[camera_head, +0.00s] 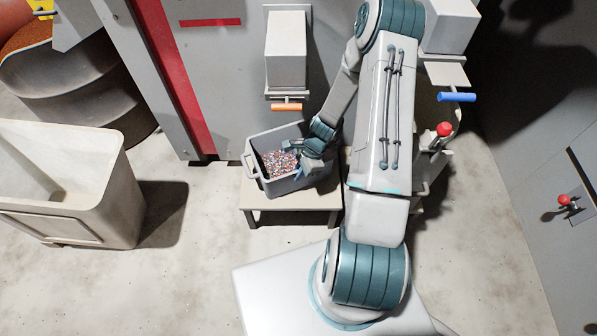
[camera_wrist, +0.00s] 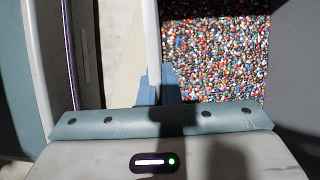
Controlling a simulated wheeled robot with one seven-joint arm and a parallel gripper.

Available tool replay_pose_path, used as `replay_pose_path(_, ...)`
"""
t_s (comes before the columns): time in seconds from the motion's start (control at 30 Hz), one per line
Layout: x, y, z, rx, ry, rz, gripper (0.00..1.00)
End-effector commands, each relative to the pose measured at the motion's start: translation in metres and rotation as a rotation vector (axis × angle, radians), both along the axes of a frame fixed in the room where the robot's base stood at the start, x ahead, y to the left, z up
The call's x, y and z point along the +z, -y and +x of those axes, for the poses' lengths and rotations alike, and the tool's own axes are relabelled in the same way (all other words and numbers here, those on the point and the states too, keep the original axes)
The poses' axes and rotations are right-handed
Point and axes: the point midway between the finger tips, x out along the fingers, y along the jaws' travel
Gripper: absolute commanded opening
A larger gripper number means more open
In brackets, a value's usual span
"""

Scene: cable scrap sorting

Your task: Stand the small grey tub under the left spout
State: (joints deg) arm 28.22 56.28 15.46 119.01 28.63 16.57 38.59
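The small grey tub (camera_head: 310,183) holds many-coloured granules and sits, slightly turned, on a low stand (camera_head: 290,212). The left spout (camera_head: 287,60), a grey box with an orange handle (camera_head: 287,107), is on the machine front just behind and above the tub. My gripper (camera_head: 299,172) reaches down at the tub's right side. In the wrist view, the blue fingers (camera_wrist: 158,86) are close together on both sides of the tub's pale rim (camera_wrist: 152,40), with granules on the right. The fingertips' lower parts are partly hidden.
A right spout (camera_head: 446,30) with a blue handle (camera_head: 457,97) is partly behind my arm. Red knobs show at the right (camera_head: 444,129). A large beige bin (camera_head: 70,205) stands left on the floor, below a dark drum (camera_head: 75,75). The floor between bin and stand is clear.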

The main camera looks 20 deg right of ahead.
Motion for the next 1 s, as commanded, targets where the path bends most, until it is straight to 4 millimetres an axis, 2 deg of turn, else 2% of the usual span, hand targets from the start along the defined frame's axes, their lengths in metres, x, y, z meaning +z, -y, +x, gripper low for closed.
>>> replay_pose_path(0.17,-0.002,0.0,0.001,0.0,0.002,-0.001,0.0)
replay_pose_path(0.2,-0.001,0.0,0.0,-0.001,0.0,0.0,0.15)
replay_pose_path(0.23,-0.001,0.0,0.0,-0.001,0.0,0.0,0.23)
replay_pose_path(0.27,-0.001,0.0,0.0,-0.001,0.0,0.0,0.25)
replay_pose_path(0.6,0.003,0.001,0.0,-0.001,0.001,-0.001,0.25)
replay_pose_path(0.77,0.027,0.01,0.001,-0.002,0.003,-0.003,0.25)
replay_pose_path(1.0,0.076,0.03,0.003,-0.002,0.003,-0.003,0.25)
